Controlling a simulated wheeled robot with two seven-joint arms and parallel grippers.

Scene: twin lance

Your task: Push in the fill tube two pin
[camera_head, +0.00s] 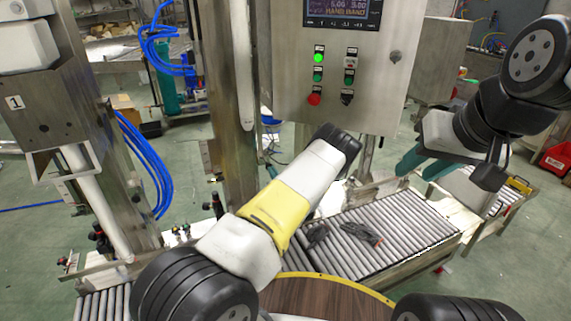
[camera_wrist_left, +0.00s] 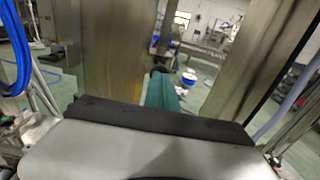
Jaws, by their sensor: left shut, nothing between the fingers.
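I cannot make out the pin itself. A white tube (camera_head: 243,70) runs down the steel column in the middle, and another white tube (camera_head: 95,200) slants down below a housing marked 1 (camera_head: 40,105). My left gripper (camera_head: 270,171) shows only as a small teal tip beside the middle column, mostly hidden by my arm. In the left wrist view its teal fingers (camera_wrist_left: 160,92) are together and empty, pointing between two steel uprights. My right gripper (camera_head: 422,164) has its teal fingers apart, empty, above the right part of the conveyor.
A control panel (camera_head: 375,60) with lit buttons hangs behind my left arm. A roller conveyor (camera_head: 390,225) carries dark objects (camera_head: 360,233). Blue hoses (camera_head: 150,160) hang at left. A round wooden table (camera_head: 330,300) is at the bottom.

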